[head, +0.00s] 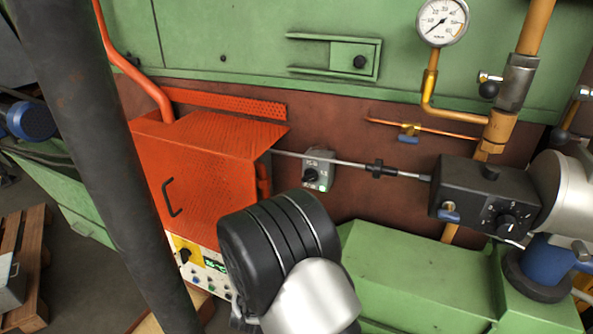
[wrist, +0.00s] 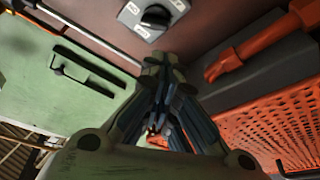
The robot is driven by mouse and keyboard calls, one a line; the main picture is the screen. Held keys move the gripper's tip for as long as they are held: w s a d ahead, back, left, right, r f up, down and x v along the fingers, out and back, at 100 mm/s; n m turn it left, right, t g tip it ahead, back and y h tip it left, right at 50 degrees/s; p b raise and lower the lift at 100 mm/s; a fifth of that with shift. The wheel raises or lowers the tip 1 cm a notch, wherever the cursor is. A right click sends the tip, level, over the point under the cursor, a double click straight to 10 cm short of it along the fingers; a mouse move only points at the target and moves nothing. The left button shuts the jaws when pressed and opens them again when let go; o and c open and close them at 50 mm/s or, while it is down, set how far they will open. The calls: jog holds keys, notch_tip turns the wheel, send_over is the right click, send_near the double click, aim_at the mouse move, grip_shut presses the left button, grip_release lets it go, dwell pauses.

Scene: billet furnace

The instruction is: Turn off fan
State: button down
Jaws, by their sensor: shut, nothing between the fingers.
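A small grey switch box with a black rotary knob (head: 318,169) is on the brown-red wall, right of the orange housing. What looks like the same grey switch with its black knob (wrist: 153,17) is at the top of the wrist view. My gripper (wrist: 161,62) is shut and empty, with its fingertips pointing toward this switch and a gap visible between them. In the head view my own arm hides the gripper. Which switch belongs to the fan is not labelled legibly. The knob's exact setting is too small to read.
The orange perforated housing (head: 200,165) stands left of the switch. A control panel with a green display (head: 207,268) sits below it. A thin metal rod (head: 345,163) runs to a black actuator box (head: 470,195). A green cabinet (head: 420,270) lies below right.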

aim_at(310, 177)
jog(key=shift+s, duration=0.15)
jog(key=b+x, duration=0.1)
jog(key=x, duration=0.9)
